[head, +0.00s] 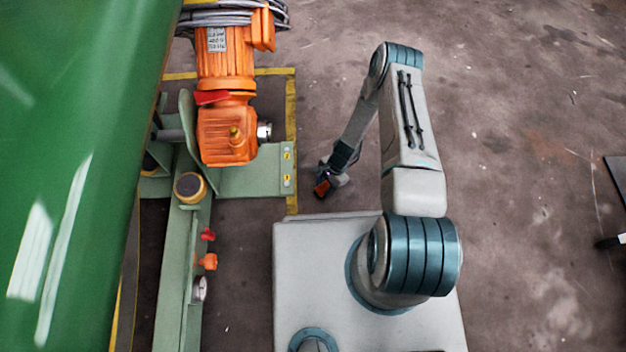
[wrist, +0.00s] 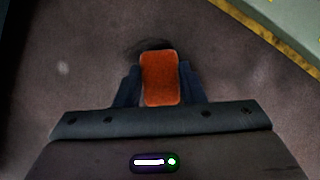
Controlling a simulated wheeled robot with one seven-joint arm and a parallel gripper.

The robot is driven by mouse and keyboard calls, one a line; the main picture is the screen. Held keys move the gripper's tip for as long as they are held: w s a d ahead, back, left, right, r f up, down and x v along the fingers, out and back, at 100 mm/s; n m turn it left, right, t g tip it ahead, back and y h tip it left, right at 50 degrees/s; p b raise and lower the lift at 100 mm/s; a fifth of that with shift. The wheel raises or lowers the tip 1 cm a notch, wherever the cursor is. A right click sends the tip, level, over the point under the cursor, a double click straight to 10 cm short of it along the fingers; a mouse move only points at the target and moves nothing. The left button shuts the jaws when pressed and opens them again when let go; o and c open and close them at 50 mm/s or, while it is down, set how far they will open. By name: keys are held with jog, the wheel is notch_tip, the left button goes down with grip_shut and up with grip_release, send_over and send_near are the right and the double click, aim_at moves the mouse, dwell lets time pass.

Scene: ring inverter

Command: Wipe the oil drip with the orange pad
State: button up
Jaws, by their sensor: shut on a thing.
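My gripper (wrist: 160,88) is shut on the orange pad (wrist: 161,78), which sticks out between the two dark fingers in the wrist view. In the head view the orange pad (head: 322,188) shows small at the end of my arm, low near the floor. A dark patch (wrist: 152,45), which looks like the oil drip, lies on the floor just beyond the pad's far end. The pad hides part of this patch. I cannot tell whether the pad touches the floor.
A yellow floor line (head: 290,130) runs beside the green machine base (head: 245,180), left of my gripper. An orange motor (head: 228,90) stands on that base. A huge green drum (head: 75,130) fills the left side. The floor (head: 520,150) to the right is mostly clear.

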aim_at(309, 193)
jog(key=shift+d, duration=1.55)
jog(key=shift+a+b, duration=0.6)
jog(key=shift+a, duration=3.25)
notch_tip(309, 193, up, 8)
jog(key=p, duration=0.5)
jog(key=shift+d, duration=0.1)
